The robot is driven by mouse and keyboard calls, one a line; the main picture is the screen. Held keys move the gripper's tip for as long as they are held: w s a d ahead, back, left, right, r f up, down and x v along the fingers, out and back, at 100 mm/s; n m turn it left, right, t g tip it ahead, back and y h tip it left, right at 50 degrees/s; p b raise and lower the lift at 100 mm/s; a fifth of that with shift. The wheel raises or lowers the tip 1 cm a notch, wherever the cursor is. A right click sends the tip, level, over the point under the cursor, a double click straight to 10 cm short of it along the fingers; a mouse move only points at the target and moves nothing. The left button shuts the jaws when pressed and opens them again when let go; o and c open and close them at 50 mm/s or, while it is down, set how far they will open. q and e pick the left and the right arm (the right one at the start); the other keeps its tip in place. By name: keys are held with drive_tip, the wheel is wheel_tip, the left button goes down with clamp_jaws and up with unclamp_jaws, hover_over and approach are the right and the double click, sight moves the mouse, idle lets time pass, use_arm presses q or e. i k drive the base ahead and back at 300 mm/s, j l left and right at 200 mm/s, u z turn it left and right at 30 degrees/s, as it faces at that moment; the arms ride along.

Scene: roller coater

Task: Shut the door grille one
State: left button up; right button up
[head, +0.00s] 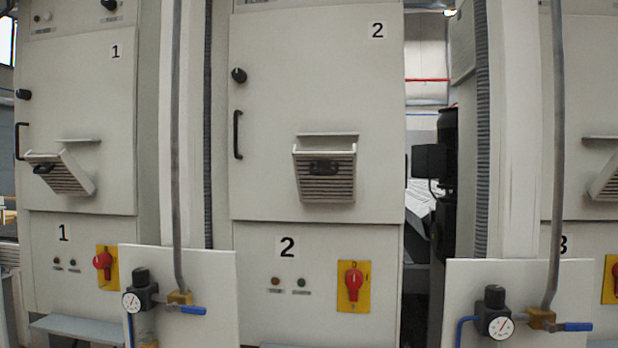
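Door grille one (70,178) is on the door of cabinet 1 (95,90) at the left. It is a slatted grille flap with a black handle (43,168). It tilts outward, its top edge standing away from the door below a small ledge (78,140). Neither of my grippers is in view, and nothing touches the grille.
Cabinet 2 (270,100) in the middle has a similar grille (325,178), also tilted out. A third grille (606,180) is cut off at the right edge. Panels with gauges (132,302) (501,327), blue-handled valves and vertical pipes (177,130) stand in front of the cabinets.

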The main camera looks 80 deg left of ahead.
sight(61, 173)
drive_tip(key=u, duration=3.65)
